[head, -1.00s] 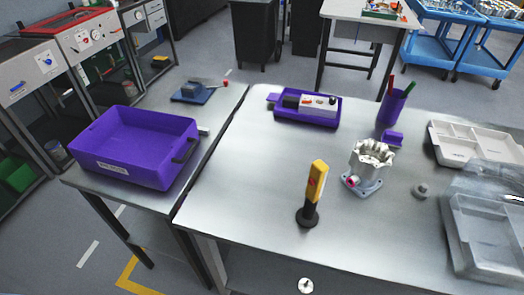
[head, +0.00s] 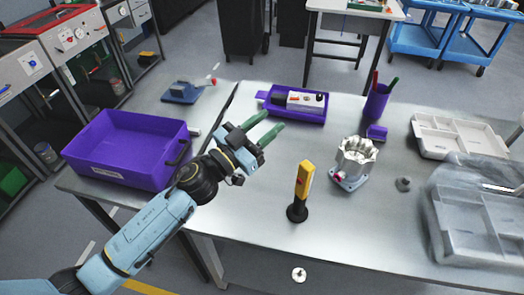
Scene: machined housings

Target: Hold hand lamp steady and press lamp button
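The hand lamp (head: 303,186) stands upright on the metal table, yellow above with a black lower part and round black base. A small red spot, perhaps the button, shows on its yellow body. My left gripper (head: 270,130) is above the table, to the left of the lamp and farther back, apart from it. Its two green fingers are spread with nothing between them. My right gripper is not in the head view.
A machined housing (head: 356,160) stands right of the lamp, with a small grey part (head: 403,184) beside it. A purple bin (head: 125,150) is at left, a purple tray (head: 296,105) behind. Grey trays (head: 455,136) fill the right side. The table around the lamp is clear.

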